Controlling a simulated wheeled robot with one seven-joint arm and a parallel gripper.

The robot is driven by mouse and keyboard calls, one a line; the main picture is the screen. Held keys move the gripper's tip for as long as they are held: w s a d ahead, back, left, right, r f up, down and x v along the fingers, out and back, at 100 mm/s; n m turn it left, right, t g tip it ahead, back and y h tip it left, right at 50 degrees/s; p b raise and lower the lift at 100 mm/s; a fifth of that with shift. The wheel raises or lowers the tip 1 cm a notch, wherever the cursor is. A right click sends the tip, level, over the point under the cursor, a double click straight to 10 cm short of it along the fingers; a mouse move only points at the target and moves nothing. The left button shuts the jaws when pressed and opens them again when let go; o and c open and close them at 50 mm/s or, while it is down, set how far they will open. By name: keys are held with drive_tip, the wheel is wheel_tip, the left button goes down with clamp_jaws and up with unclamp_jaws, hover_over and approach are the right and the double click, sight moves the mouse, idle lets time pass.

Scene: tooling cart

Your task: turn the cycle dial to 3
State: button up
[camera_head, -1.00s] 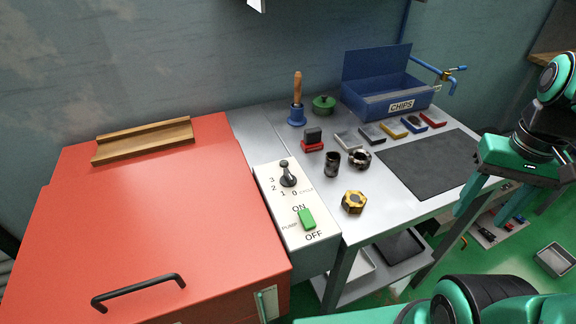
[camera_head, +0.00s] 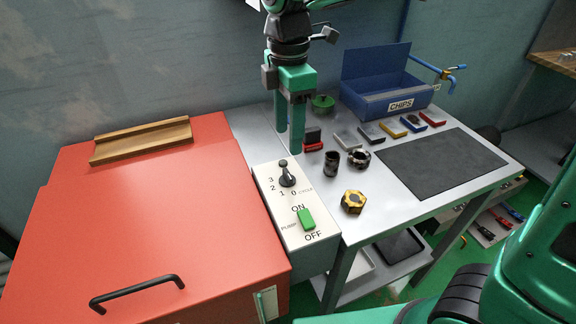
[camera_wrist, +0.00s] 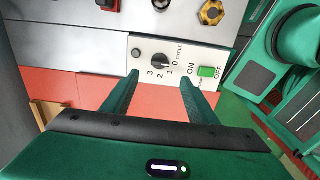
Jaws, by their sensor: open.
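The cycle dial (camera_head: 287,179) is a dark knob on the white control panel (camera_head: 318,222), with the numbers 3, 2, 1 and 0 around its near side. It also shows in the wrist view (camera_wrist: 160,62); I cannot tell for certain which number it points at. My gripper (camera_head: 290,148) points down and is open and empty. In the head view it appears just behind and above the dial, not touching it. In the wrist view the dial lies beyond the gap between my fingertips (camera_wrist: 160,79).
A green pump switch (camera_head: 307,219) sits on the panel near the dial. The red cabinet (camera_head: 160,220) is on the left. A yellow-black nut (camera_head: 353,201), a dark cylinder (camera_head: 331,163) and a ring (camera_head: 359,158) stand on the bench. A blue chips bin (camera_head: 388,92) is behind.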

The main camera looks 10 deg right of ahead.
sight(288, 172)
wheel_tip(288, 172, down, 11)
drive_tip(key=shift+r, duration=0.15)
idle(0.4)
drive_tip(key=c, duration=1.1)
